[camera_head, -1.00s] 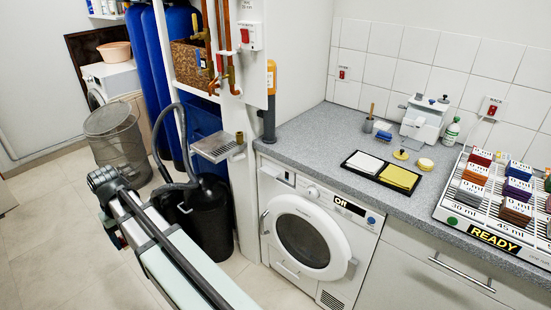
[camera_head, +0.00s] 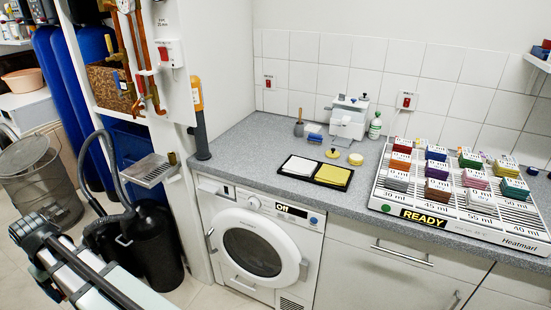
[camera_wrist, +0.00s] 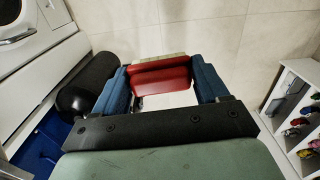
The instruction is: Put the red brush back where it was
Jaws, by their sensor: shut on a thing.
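My gripper (camera_wrist: 163,88) shows in the wrist view with its two blue fingers on either side of the red brush (camera_wrist: 160,76). It is shut on the brush, which has a pale strip along its far edge. Pale floor tiles lie beyond it, and the brush is clear of any surface I can see. In the head view my arm enters at the lower left; the brush cannot be made out there.
A worktop (camera_head: 235,150) holds a black tray (camera_head: 287,170) with white and yellow pads, and a rack (camera_head: 375,192) of several coloured blocks. A washing machine (camera_head: 205,220) stands below. A black canister (camera_head: 155,255) and mesh bin (camera_head: 45,190) stand left. A shelf (camera_head: 537,62) is upper right.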

